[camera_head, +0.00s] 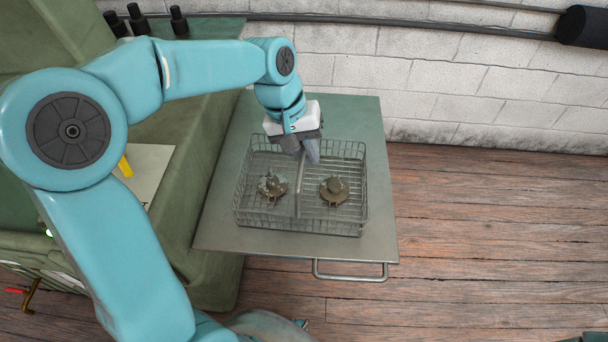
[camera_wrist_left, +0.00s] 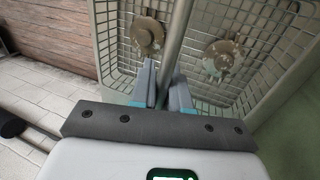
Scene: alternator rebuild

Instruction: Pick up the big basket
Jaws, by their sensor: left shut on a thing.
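The big basket (camera_head: 348,214) is a wire basket on the green-grey metal shelf (camera_head: 220,232). A bar handle (camera_head: 298,192) crosses its middle. Two round metal parts lie in it, one in the left half (camera_head: 272,187) and one in the right half (camera_head: 334,190). My left gripper (camera_head: 308,153) reaches down over the basket's far side and is shut on the handle. In the left wrist view the fingers (camera_wrist_left: 162,92) sit on both sides of the bar (camera_wrist_left: 177,38), and the basket (camera_wrist_left: 272,100) spreads behind. My right gripper is not in view.
A green machine (camera_head: 215,170) stands against the left side of the shelf. A pale brick wall (camera_head: 420,75) is behind. The shelf has a bar pull (camera_head: 350,277) at its front. Wooden floor (camera_head: 490,220) lies open at the right.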

